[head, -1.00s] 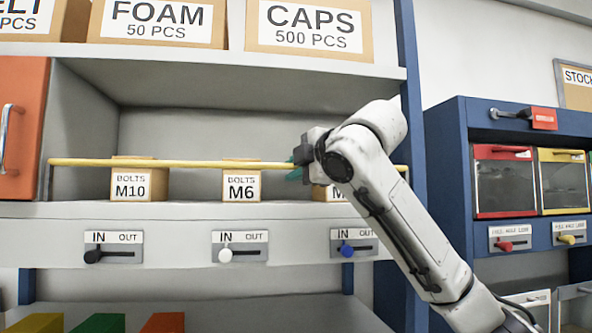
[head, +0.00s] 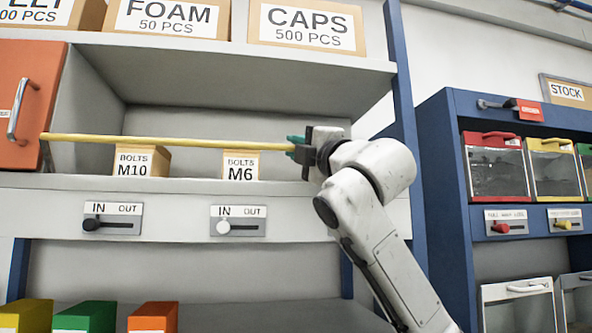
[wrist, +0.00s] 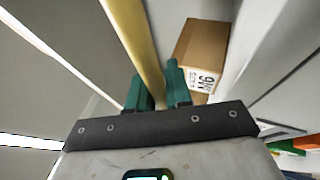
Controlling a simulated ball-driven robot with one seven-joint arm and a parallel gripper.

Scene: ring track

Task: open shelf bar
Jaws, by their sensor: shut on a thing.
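A thin yellow bar (head: 190,142) runs across the front of the open shelf bay in the head view, from its left side to my gripper. My gripper (head: 296,149) is shut on the bar near the right part of the bay. In the wrist view the bar (wrist: 136,45) comes down between the green fingers (wrist: 153,92) of my gripper. The bar's right end is hidden behind my gripper and arm. Behind the bar stand cardboard bolt boxes, M10 (head: 142,160) and M6 (head: 241,166); the M6 box (wrist: 202,58) also shows in the wrist view.
Below the bay are IN/OUT sliders, one black (head: 112,220) and one white (head: 238,221), both at IN. An orange door (head: 28,100) is at the left. A blue cabinet (head: 440,170) with bins stands at the right. Labelled boxes sit on top.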

